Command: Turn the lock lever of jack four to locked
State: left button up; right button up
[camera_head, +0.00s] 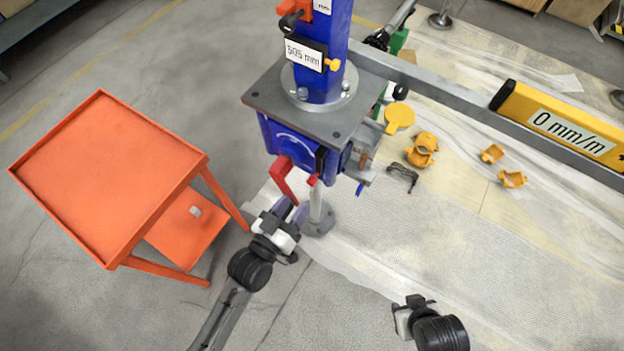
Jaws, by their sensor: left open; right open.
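A jack stands at the upper middle, with a blue column (337,40), a grey square plate (262,97) and a blue housing (290,144) under the plate. A bent red lever (281,172) sticks out from the front of the housing. A smaller red part (312,180) shows just right of it. No number four is readable on the jack. My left gripper (291,208) is open just below the red lever; whether it touches is unclear. My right gripper (411,300) is at the lower right, away from the jack, and its fingers hardly show.
A display on the column (305,54) reads 505 mm. An orange cart (110,170) stands at the left. A grey beam (440,90) carries a yellow level (560,122) reading 0 mm/m. Yellow parts (421,150) lie on the pale floor sheet (470,240).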

aim_at(309, 184)
pick_arm(q)
jog(key=b+x, duration=0.1)
jog(key=x, duration=0.7)
jog(key=shift+w+d, duration=0.15)
jog(key=shift+w, duration=0.1)
grip_shut()
